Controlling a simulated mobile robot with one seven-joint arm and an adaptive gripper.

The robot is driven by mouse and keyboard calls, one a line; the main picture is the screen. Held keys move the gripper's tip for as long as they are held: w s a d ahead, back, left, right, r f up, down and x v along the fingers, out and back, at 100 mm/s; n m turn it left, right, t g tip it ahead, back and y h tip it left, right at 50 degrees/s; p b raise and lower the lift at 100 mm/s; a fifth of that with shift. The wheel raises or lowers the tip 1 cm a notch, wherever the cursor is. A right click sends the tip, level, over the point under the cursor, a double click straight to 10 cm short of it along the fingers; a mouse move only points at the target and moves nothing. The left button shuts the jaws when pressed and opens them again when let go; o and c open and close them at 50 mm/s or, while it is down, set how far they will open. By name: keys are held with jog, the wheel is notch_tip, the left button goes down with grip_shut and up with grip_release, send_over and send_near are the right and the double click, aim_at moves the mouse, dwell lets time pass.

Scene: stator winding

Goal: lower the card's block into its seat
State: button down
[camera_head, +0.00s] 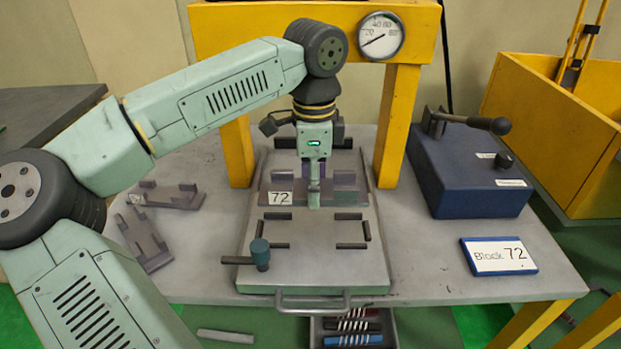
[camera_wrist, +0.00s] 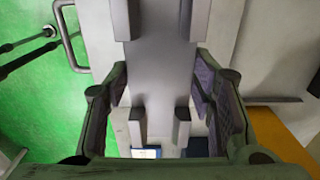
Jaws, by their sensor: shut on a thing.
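The card (camera_head: 500,255) reads "Block 72" and lies at the right of the table. The purple-grey block marked 72 (camera_head: 345,196) is under my gripper (camera_head: 314,190), above the grey sliding plate (camera_head: 318,272). In the wrist view, the block (camera_wrist: 162,75) is a grey bar with upright posts, between the two fingers of my gripper (camera_wrist: 162,100). My gripper is shut on it. Dark corner bars (camera_head: 352,216) on the plate mark a seat just in front of the block. I cannot tell whether the block touches the plate.
Two similar blocks (camera_head: 172,196) (camera_head: 146,242) lie on the table at left. A yellow press frame with a gauge (camera_head: 381,37) stands behind. A teal-knobbed clamp (camera_head: 260,255) is at the plate's front left. A blue lever box (camera_head: 465,175) stands at right.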

aim_at(313, 232)
jog(key=shift+f+b, duration=0.9)
jog(key=shift+f, duration=1)
jog(key=shift+f+b, duration=0.15)
jog(key=shift+b, duration=0.5)
jog(key=shift+f, duration=0.2)
jog(key=shift+f+b, duration=1.45)
jog(key=shift+b, duration=0.2)
jog(key=shift+f, duration=0.1)
jog(key=shift+f+b, duration=0.8)
jog(key=shift+b, duration=0.1)
